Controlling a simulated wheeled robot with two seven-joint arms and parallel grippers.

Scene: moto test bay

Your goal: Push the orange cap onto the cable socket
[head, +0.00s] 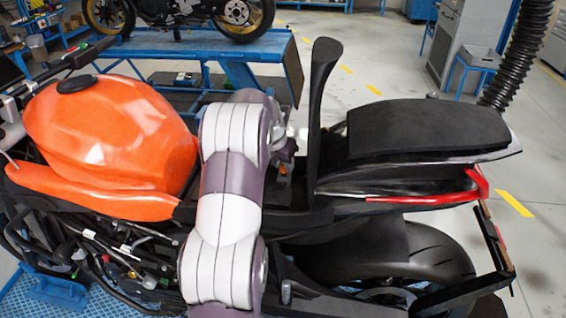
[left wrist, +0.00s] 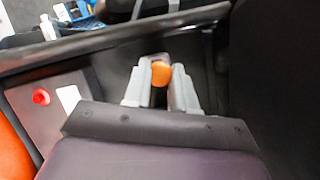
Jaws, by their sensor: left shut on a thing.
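The orange cap (left wrist: 161,73) shows in the left wrist view between the tips of my left gripper (left wrist: 160,88). The gripper's two pale fingers are shut on it. The cap is over a dark recess. In the head view my left arm reaches across the motorcycle's middle, and its gripper (head: 285,165) is partly hidden between the tank and the upright seat flap. I cannot make out the cable socket for sure in either view. My right gripper is not in view.
An orange tank (head: 110,130) lies left of my arm. A black upright flap (head: 318,110) and the rear seat (head: 425,128) stand close on the right. In the left wrist view a red round part (left wrist: 41,97) sits on a grey panel, and a dark rail (left wrist: 110,40) crosses beyond the fingers.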

